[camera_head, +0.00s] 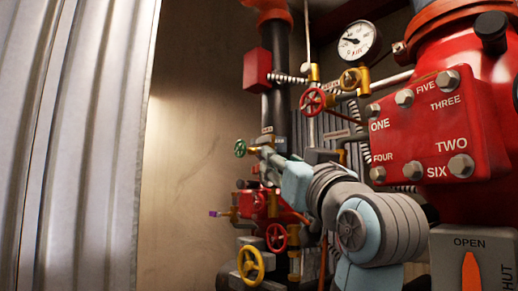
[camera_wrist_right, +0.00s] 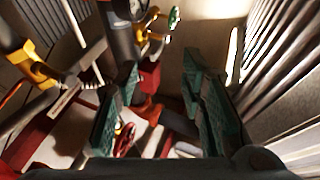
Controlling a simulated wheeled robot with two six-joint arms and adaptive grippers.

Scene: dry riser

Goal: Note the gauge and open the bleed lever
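The round white gauge (camera_head: 358,40) is at the top of the head view. Its dark needle appears to point left and slightly up; the numbers are too small to read. An orange lever (camera_head: 470,272) sits on a grey plate marked OPEN at lower right. A small purple-tipped handle (camera_head: 215,213) sticks out left from the red pipework. I cannot tell which is the bleed lever. My right gripper (camera_head: 262,152) reaches in among the pipes, partly hidden by its own arm. In the wrist view its green-padded fingers (camera_wrist_right: 160,78) are wide apart with nothing between them. My left gripper is out of view.
A red bolted block (camera_head: 435,128) with numbered labels stands right of my arm. A red handwheel (camera_head: 312,100), a green one (camera_head: 240,148) and a yellow one (camera_head: 250,264) project from the pipes. A corrugated metal wall (camera_head: 75,140) is at left, with open space before the pipes.

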